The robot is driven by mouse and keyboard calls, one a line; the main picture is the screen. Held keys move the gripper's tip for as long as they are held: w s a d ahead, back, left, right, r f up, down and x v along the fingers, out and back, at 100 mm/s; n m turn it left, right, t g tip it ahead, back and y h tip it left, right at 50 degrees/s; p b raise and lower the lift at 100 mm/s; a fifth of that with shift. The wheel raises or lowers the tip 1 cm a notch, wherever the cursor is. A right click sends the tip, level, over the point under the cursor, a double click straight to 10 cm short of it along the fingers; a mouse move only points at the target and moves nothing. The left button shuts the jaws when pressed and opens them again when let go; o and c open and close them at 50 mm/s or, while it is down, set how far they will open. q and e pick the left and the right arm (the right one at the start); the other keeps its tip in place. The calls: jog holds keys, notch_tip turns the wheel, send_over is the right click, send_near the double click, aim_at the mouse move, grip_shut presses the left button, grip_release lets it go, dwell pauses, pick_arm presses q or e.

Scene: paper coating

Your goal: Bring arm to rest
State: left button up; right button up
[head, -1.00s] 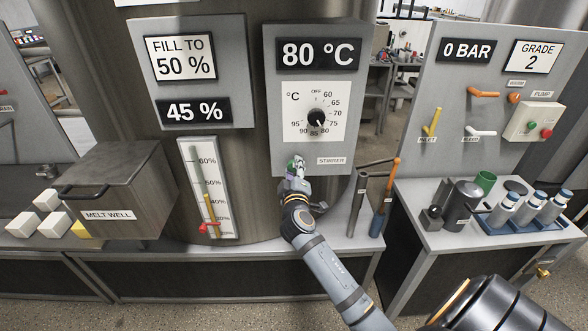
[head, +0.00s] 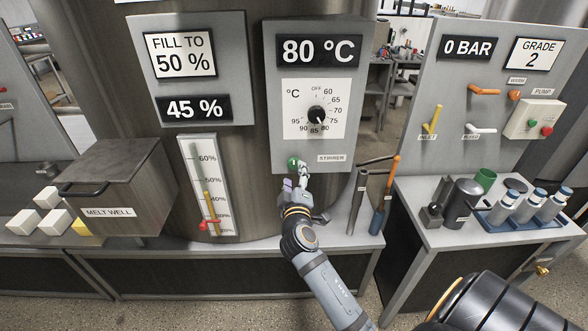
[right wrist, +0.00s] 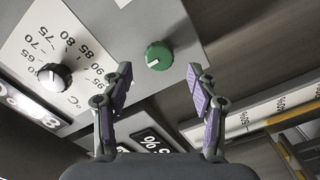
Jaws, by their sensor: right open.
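My right gripper (head: 296,184) is open and empty, just below the green stirrer knob (head: 294,163) at the bottom of the temperature panel (head: 362,100). In the right wrist view the same green knob (right wrist: 159,55) lies ahead of the gap between the two open fingers (right wrist: 158,78), apart from them. The knob's white mark shows there. The black temperature dial (head: 316,115) is above it, and the readout (head: 318,50) says 80 °C. My left gripper is out of view.
The melt well box (head: 115,185) stands left, beside a level gauge (head: 204,185) with a red pointer. Tools with orange and dark handles (head: 385,195) stand right of my arm. A bench with bottles (head: 505,205) and a valve panel (head: 450,70) are further right.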

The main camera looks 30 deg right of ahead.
jog(key=shift+v, duration=1.2)
